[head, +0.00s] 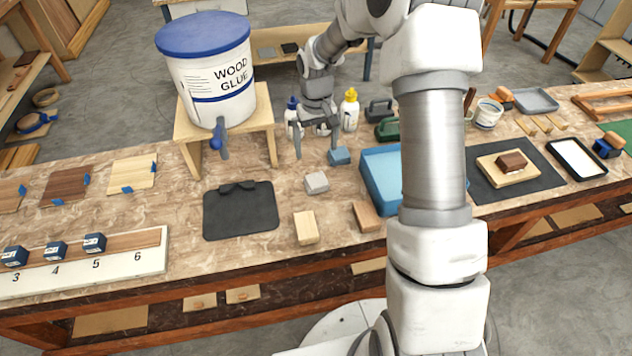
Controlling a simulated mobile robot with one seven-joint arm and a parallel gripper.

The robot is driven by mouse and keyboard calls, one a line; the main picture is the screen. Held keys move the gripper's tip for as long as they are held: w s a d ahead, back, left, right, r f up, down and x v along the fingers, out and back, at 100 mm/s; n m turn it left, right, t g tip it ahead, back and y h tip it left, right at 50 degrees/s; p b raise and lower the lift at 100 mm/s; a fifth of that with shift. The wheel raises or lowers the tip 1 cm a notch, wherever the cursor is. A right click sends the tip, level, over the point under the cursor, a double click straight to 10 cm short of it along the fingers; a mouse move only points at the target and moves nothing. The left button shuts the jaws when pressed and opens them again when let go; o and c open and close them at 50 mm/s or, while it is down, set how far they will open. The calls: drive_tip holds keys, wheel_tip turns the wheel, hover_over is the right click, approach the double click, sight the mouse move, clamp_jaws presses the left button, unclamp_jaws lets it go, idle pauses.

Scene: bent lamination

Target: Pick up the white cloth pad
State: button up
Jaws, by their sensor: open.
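A small pale grey-white pad (317,182), the thing that best matches the white cloth pad, lies on the worktable in the middle of the head view. Its material is too small to tell. My gripper (317,148) is open, with its fingers pointing down. In the picture it is just above and behind the pad, apart from it, with nothing seen between the fingers. Its exact height over the table cannot be told.
A blue block (340,156) is close to the right finger. Glue bottles (349,110) stand behind the gripper. A glue bucket (208,80) on a wooden stand is left. A black clipboard (240,212), wooden blocks (306,228) and a blue tray (382,165) surround the pad.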

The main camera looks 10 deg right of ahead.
sight(316, 179)
wheel_tip(316, 179, down, 13)
drive_tip(key=shift+r+p, duration=0.1)
drive_tip(key=shift+p, duration=0.4)
drive_tip(key=c, duration=1.2)
drive_tip(key=shift+c, duration=0.2)
drive_tip(key=shift+r, duration=0.45)
drive_tip(key=r, duration=0.3)
drive_tip(key=shift+w+d+r+b, duration=0.15)
drive_tip(key=shift+d+r+b, duration=0.1)
drive_tip(key=shift+d+b, duration=0.1)
drive_tip(key=w+d+r, duration=0.4)
drive_tip(key=d+r, duration=0.2)
drive_tip(key=d, duration=0.4)
drive_tip(key=shift+w+r+b, duration=0.25)
drive_tip(key=shift+b, duration=0.15)
